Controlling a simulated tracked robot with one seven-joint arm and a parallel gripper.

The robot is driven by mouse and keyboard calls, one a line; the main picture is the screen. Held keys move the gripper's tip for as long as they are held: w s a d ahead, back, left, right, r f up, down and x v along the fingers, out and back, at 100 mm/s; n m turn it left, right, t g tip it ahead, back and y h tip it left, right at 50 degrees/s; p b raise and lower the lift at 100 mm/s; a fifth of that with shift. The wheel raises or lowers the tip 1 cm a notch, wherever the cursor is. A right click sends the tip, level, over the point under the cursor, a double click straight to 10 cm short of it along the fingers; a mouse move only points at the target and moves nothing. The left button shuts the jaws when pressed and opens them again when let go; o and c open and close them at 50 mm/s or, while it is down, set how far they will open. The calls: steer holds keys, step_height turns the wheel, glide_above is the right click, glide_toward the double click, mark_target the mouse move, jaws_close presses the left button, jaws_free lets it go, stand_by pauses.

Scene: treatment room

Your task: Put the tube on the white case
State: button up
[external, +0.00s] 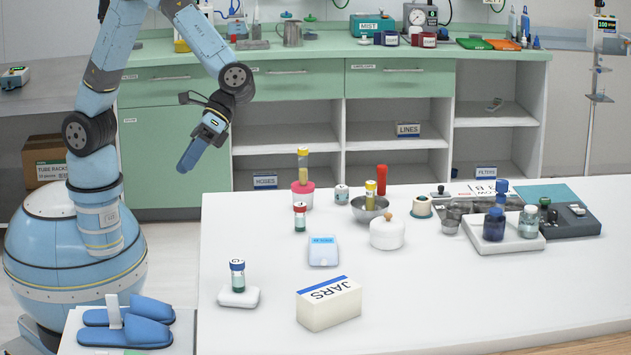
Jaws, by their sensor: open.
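Several tube-like items stand on the white table. A small vial with a red cap and green contents (300,217) stands upright near the middle left. A tall tube with yellow contents (303,168) stands in a pink-rimmed holder. A yellow-capped tube (370,190) stands in a metal bowl. A white box labelled JARS (322,312) sits at the front; a small pale case with a blue label (323,252) lies behind it. I cannot tell which is the task's tube or white case. My gripper (187,165) is open, raised left of the table, apart from all of them.
A blue-capped vial (237,278) stands on a small white base at the front left. A white lidded pot (387,235) and a white tray with jars (513,242) stand further right. Blue slippers (125,325) are at the lower left. The table's front right is clear.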

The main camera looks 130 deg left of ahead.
steer(key=s+a+r+m+t+y, duration=0.2)
steer(key=s+a+r+m+y, duration=0.1)
steer(key=s, duration=0.8)
steer(key=s+a+r+m+t+y, duration=0.2)
steer(key=s+a+r+m+y, duration=0.1)
steer(key=s, duration=0.9)
steer(key=s+a+r+m+t+y, duration=0.2)
steer(key=s+a+r+m+y, duration=0.1)
steer(key=s, duration=0.9)
steer(key=shift+a+r+m, duration=0.6)
steer(key=shift+a+r, duration=0.25)
steer(key=shift+a, duration=0.3)
